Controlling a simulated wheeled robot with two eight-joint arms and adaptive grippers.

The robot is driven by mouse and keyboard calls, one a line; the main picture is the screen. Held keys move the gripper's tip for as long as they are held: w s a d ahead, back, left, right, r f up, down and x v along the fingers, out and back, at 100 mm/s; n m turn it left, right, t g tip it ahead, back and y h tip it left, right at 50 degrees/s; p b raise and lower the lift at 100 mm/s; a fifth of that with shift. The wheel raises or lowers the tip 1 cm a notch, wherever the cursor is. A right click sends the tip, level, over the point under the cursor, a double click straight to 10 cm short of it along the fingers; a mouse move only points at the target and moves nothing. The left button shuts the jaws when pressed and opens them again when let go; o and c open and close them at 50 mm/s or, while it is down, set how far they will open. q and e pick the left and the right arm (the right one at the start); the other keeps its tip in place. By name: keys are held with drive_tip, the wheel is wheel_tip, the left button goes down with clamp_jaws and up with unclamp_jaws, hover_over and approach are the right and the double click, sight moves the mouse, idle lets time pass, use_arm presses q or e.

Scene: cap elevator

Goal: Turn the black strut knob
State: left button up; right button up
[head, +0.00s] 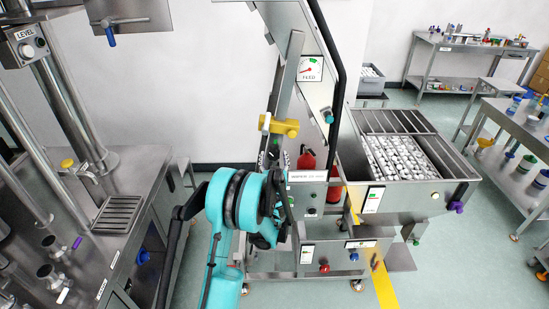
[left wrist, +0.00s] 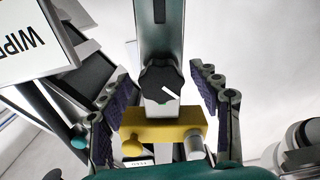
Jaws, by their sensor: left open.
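The black strut knob (left wrist: 160,84), with a white pointer line, shows in the left wrist view on a grey metal strut (left wrist: 155,25). A yellow block (left wrist: 163,124) sits just below it there, and also shows in the head view (head: 286,127). My left gripper (left wrist: 162,92) is open, with one finger on each side of the knob and visible gaps between. In the head view my left gripper (head: 277,180) is below the yellow block, partly hidden by its own teal arm. The knob cannot be made out in the head view. My right gripper is not in view.
The machine has a hopper of white caps (head: 402,158) at right and a dial (head: 311,68) above. A labelled panel (left wrist: 30,40) is close to the left finger. A steel bench (head: 120,200) stands at left. Open floor (head: 455,255) lies at right.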

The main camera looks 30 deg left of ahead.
use_arm(q)
drive_tip(key=shift+w+a, duration=0.2)
drive_tip(key=shift+w, duration=0.05)
drive_tip(key=c, duration=1.2)
drive_tip(key=shift+m, duration=0.3)
